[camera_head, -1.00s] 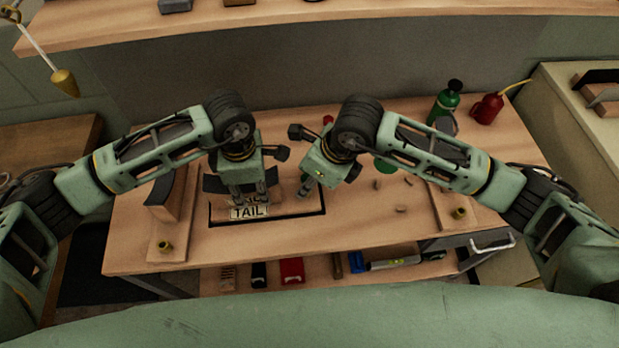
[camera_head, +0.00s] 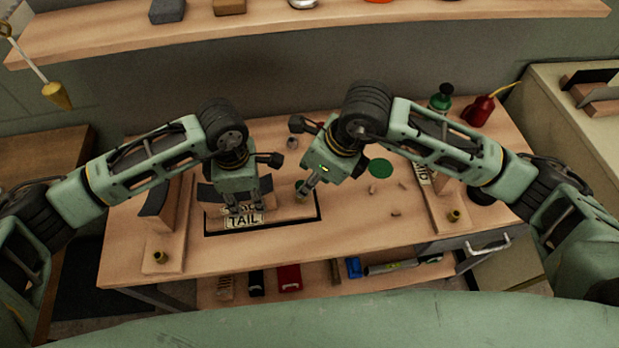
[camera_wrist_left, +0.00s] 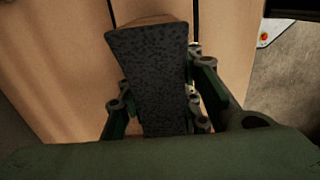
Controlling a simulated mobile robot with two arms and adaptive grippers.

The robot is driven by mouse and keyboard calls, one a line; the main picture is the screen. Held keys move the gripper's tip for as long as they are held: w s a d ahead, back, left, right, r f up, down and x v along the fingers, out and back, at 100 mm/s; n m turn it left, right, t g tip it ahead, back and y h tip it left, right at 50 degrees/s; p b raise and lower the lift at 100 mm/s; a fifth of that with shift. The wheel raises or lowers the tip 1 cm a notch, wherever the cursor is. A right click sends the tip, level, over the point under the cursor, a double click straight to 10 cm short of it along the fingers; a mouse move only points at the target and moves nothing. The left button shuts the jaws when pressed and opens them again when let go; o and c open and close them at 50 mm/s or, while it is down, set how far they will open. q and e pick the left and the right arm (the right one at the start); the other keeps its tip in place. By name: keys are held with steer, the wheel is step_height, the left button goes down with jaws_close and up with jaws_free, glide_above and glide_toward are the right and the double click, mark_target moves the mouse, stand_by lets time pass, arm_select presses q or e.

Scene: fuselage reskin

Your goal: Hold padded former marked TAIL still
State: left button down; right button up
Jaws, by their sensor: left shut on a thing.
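The padded former marked TAIL (camera_head: 244,221) lies over the dark-edged recess in the bench top, its white label facing me. Its dark speckled pad shows in the left wrist view (camera_wrist_left: 150,75), between the fingers. My left gripper (camera_head: 243,208) points down over the former and is shut on it; its fingers partly hide the former's middle. My right gripper (camera_head: 303,190) hangs tilted just right of the former, near the recess's far right corner. Whether its fingers are open or shut is too small to tell.
Another former (camera_head: 158,205) stands on a wooden base at left. A part marked MID (camera_head: 424,173) lies partly behind my right arm. A green disc (camera_head: 380,168), green bottle (camera_head: 440,97) and red can (camera_head: 480,109) are on the bench's right. The bench's front middle is clear.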

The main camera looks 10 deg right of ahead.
arm_select(q)
steer(key=c, duration=1.2)
jaws_free()
steer(key=shift+r, duration=0.1)
